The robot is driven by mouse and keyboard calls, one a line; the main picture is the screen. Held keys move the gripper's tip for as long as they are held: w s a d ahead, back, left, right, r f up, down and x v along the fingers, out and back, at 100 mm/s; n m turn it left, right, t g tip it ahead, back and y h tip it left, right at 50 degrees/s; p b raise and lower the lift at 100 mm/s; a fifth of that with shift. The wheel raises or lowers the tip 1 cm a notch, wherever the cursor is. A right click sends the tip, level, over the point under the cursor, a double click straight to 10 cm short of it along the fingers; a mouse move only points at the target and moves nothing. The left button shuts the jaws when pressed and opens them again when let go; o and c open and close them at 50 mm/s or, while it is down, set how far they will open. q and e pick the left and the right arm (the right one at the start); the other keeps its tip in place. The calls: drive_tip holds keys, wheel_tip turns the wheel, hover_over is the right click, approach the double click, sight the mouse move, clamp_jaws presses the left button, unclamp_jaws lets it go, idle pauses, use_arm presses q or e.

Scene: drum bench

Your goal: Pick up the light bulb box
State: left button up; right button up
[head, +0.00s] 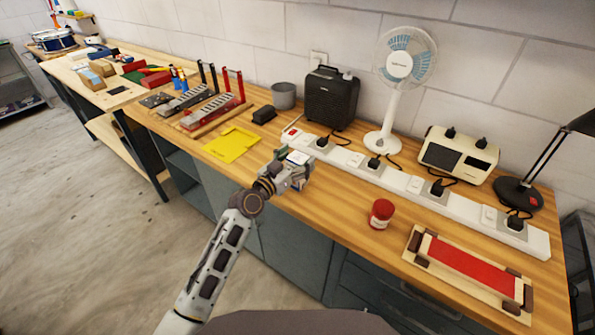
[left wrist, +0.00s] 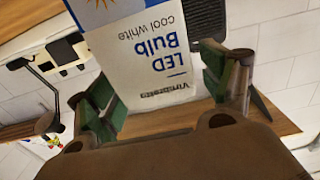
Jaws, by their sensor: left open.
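The light bulb box (left wrist: 145,65) is white with a blue patch and the words "LED Bulb cool white", upside down in the left wrist view. In the head view only a small part of it (head: 298,157) shows at my left gripper, over the wooden bench. My left gripper (head: 288,168) is open. In the left wrist view its green-padded fingers (left wrist: 165,88) stand on either side of the box, with the box between them. I cannot tell whether either finger touches it. My right gripper is not in view.
A white power strip (head: 400,183) runs behind the gripper along the wooden bench (head: 335,205). A yellow folder (head: 232,144) lies to the left. A red-lidded jar (head: 381,213) and a red-topped wooden block (head: 467,270) are to the right. A fan (head: 397,85) stands behind.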

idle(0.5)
use_arm(q)
drive_tip(key=c, duration=1.1)
drive_tip(key=shift+r, duration=0.1)
drive_tip(key=shift+r+p, duration=0.4)
drive_tip(key=shift+r, duration=4.55)
